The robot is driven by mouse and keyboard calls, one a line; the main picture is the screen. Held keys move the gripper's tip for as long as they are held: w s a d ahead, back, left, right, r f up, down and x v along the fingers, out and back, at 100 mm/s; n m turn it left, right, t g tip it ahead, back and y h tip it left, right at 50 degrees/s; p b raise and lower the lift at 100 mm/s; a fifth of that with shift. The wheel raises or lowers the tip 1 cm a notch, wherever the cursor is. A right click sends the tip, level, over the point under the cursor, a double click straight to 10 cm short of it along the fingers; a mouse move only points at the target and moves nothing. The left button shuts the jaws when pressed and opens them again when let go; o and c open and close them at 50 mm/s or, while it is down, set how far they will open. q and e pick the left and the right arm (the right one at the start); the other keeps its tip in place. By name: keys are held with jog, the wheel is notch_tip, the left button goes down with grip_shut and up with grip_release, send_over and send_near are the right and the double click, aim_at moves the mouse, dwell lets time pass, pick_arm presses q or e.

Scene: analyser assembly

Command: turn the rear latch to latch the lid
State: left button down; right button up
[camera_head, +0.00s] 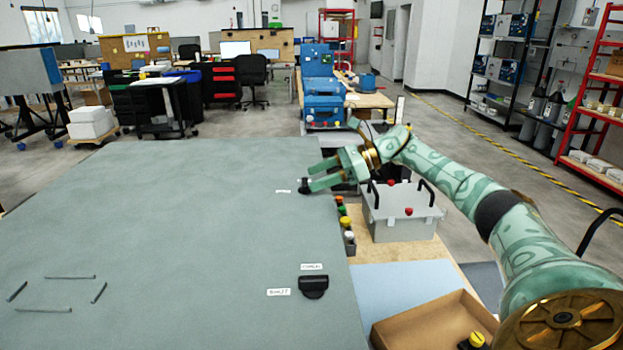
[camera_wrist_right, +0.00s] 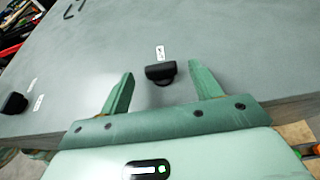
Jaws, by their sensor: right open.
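The lid is a broad, flat grey-green panel (camera_head: 180,210) filling the left and middle of the head view. The rear latch (camera_head: 304,186) is a small black piece near its right edge, partly hidden by my right gripper (camera_head: 308,178). In the right wrist view the rear latch (camera_wrist_right: 160,71) shows whole, with a small white label (camera_wrist_right: 160,52) beyond it. My right gripper (camera_wrist_right: 165,82) is open, its fingers on either side of the latch, with visible gaps. Whether they are at latch height I cannot tell. The front latch (camera_head: 313,287) is black, beside two white labels. My left gripper is not in view.
Right of the panel stand coloured buttons (camera_head: 346,228), a grey box (camera_head: 402,222) with black handles, and a cardboard tray (camera_head: 435,325) holding a yellow and black piece. Several thin dark strips (camera_head: 70,277) lie on the panel's left. The panel's middle is clear.

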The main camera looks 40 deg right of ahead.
jog(key=shift+x, duration=1.25)
jog(key=c, duration=1)
